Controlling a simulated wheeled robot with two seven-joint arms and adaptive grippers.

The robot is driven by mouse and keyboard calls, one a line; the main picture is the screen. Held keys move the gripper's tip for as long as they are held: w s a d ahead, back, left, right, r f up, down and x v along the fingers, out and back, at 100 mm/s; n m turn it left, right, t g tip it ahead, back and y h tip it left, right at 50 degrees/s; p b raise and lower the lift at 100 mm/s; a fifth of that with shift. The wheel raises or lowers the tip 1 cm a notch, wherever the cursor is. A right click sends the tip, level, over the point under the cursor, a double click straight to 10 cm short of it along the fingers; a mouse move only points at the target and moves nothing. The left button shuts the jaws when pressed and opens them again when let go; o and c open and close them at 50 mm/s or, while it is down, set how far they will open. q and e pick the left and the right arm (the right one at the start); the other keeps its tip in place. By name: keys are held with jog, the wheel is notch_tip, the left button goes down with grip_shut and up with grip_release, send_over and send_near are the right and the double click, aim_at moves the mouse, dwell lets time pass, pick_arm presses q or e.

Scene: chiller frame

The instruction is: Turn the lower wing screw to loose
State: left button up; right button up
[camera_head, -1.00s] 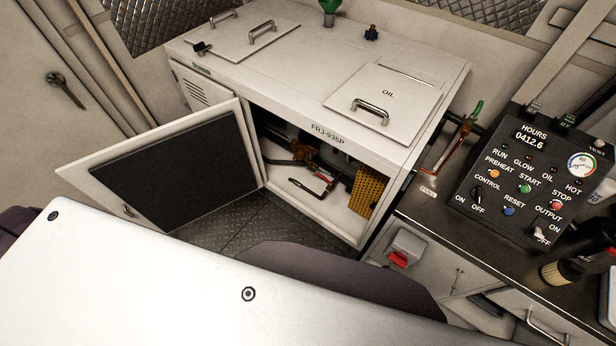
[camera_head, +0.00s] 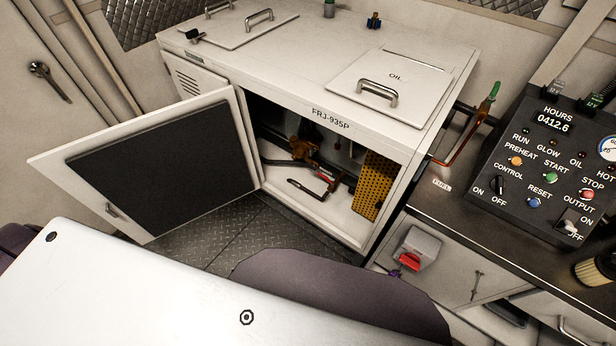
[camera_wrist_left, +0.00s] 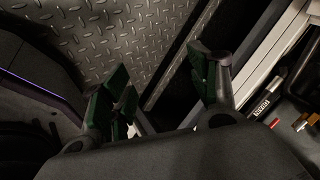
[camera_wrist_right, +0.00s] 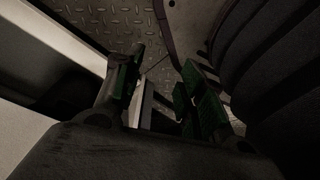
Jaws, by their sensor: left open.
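I cannot make out the lower wing screw in any view. In the head view, the cabinet (camera_head: 285,97) marked FRJ-935P stands with its door (camera_head: 55,172) swung open to the left. Inside are brown-orange pipe fittings (camera_head: 300,148), a small tool with red on it (camera_head: 306,188) and a yellow perforated plate (camera_head: 373,185). Neither gripper shows in the head view. My left gripper (camera_wrist_left: 165,90) is open and empty above a dark gap beside the treadplate floor. My right gripper (camera_wrist_right: 163,88) has its fingers apart with nothing held, over the floor.
A black control panel (camera_head: 543,165) stands on the counter (camera_head: 455,205) at the right. Below it is a grey box with a red switch (camera_head: 410,262). The treadplate floor (camera_head: 240,235) before the cabinet is clear. A white surface with rounded edges fills the lower left foreground.

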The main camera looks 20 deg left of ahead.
aim_at(310, 170)
pick_arm(q)
jog(key=w+a+r+m+t+b, duration=0.1)
jog(key=w+m+t+b, duration=0.1)
jog(key=w+m+b, duration=0.4)
jog(key=w+a+r+m+t+b, duration=0.15)
jog(key=w+b, duration=0.25)
jog(key=w, duration=0.4)
jog(key=w+d+r+m+t+h+b, duration=0.3)
jog(key=w+r+m+b, duration=0.4)
jog(key=m+b, duration=0.3)
jog(key=w+d+r+m+t+h+b, duration=0.3)
jog(key=w+r+m+b, duration=0.3)
jog(key=m+b, duration=0.4)
jog(key=shift+w+r+m+t, duration=0.35)
jog(key=shift+w+r+m, duration=0.1)
jog(key=shift+w, duration=0.4)
pick_arm(e)
jog(key=w+a+r+t+y, duration=0.1)
jog(key=w+a, duration=0.3)
jog(key=w, duration=0.3)
jog(key=w+a+r+t+y, duration=0.2)
jog(key=w+a, duration=0.2)
jog(key=w, duration=0.3)
jog(key=shift+w+a+r+t, duration=0.15)
jog(key=shift+w+t, duration=0.1)
jog(key=shift+t, duration=0.05)
pick_arm(q)
jog(key=shift+w, duration=0.1)
